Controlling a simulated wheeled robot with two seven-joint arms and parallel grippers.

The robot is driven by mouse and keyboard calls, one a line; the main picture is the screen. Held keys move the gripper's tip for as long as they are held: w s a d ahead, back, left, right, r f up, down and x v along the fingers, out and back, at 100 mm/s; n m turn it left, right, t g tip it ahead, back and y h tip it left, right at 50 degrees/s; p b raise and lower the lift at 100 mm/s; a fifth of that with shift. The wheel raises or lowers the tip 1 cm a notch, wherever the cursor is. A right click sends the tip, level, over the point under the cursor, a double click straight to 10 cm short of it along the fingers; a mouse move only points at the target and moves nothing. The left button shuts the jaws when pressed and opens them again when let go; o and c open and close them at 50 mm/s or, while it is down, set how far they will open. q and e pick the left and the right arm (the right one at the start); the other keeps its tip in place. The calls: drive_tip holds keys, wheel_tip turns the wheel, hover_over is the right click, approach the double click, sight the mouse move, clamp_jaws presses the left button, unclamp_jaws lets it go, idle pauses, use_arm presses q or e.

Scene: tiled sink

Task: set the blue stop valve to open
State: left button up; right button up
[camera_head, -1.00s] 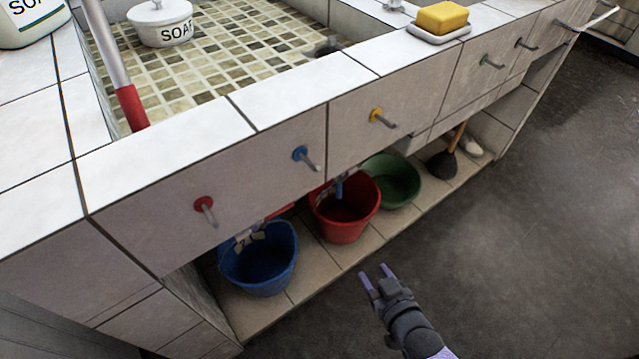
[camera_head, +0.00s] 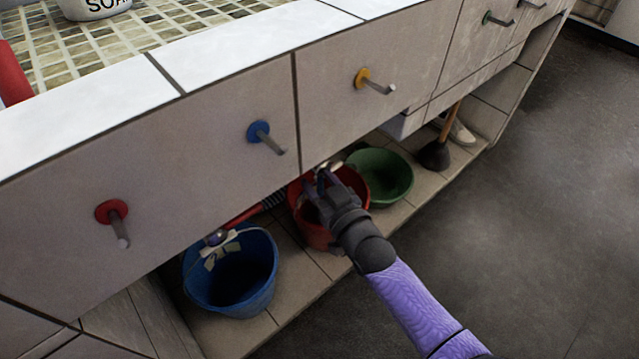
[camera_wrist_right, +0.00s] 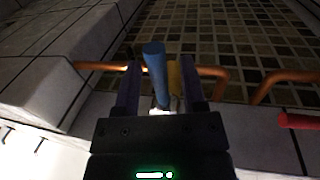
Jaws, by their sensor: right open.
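The blue stop valve's handle (camera_wrist_right: 155,68) shows in the right wrist view as a short blue lever. It stands between the two fingers of my right gripper (camera_wrist_right: 160,85), which is open around it; I cannot tell whether a finger touches it. In the head view my right gripper (camera_head: 316,182) reaches in under the sink front over the red bucket (camera_head: 303,222) and hides the blue handle there. A blue-based peg (camera_head: 262,134) sticks out of the front panel above. My left gripper is not in view.
A blue bucket (camera_head: 232,275) and a green basin (camera_head: 385,178) flank the red bucket. The floor (camera_head: 540,220) is clear.

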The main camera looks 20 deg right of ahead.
clamp_jaws()
idle(1.4)
